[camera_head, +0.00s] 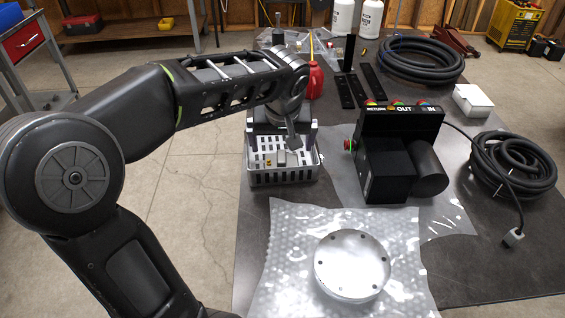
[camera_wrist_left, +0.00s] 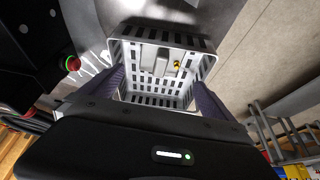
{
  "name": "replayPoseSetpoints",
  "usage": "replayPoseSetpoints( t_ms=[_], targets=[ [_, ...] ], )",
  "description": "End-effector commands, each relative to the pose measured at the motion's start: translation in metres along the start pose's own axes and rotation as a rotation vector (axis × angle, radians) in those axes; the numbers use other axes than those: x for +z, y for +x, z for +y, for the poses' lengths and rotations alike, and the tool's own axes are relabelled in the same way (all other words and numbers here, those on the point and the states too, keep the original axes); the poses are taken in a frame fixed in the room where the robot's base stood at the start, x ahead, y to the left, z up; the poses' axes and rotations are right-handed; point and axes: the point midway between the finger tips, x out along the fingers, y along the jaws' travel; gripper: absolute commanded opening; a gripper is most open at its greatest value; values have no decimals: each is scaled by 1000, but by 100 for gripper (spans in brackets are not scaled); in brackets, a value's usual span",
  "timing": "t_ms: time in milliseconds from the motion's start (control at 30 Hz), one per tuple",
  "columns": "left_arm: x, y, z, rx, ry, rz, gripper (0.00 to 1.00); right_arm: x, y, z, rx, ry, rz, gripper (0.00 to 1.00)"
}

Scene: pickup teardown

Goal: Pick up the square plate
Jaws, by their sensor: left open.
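My left gripper (camera_head: 281,146) is open over the light grey slotted basket (camera_head: 284,179), pointing down. In the left wrist view its two dark fingers (camera_wrist_left: 160,88) are spread wide, with the basket (camera_wrist_left: 205,68) showing between and beyond them. Small grey pieces (camera_wrist_left: 155,61) lie in the basket with a brass-coloured fitting (camera_wrist_left: 177,64). The grey pieces also show in the head view (camera_head: 281,158). I cannot tell whether one of them is the square plate. Nothing is visibly held. My right gripper is not in view.
A round metal flange (camera_head: 352,265) lies on bubble wrap (camera_head: 285,250) at the front. A black box unit (camera_head: 388,170) stands right of the basket. Coiled black hoses (camera_head: 421,60), a white box (camera_head: 473,101) and a red bottle (camera_head: 316,80) are also on the table.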

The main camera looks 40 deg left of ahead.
Motion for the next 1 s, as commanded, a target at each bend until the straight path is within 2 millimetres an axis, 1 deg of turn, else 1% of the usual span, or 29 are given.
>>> replayPoseSetpoints(
  t_ms=[100, 167, 433, 533, 667, 833, 900, 1000],
  targets=[
    [1, 13, 0, -1, 0, -3, 100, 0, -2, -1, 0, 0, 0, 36],
    [0, 17, 0, 0, -1, -1, 100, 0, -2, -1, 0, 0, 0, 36],
    [0, 18, 0, 1, -1, 0, 100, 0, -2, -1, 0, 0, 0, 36],
    [1, 22, 0, 0, -1, -2, 100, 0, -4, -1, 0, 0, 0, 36],
    [2, 37, 0, -1, 1, -4, 100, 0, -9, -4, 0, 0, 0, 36],
    [3, 62, 0, -1, 0, -4, 100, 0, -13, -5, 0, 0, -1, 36],
    [3, 68, 0, 0, 0, -2, 100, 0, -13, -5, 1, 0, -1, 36],
    [3, 71, 1, 1, 0, -1, 100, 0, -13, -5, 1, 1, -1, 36]
  ],
)
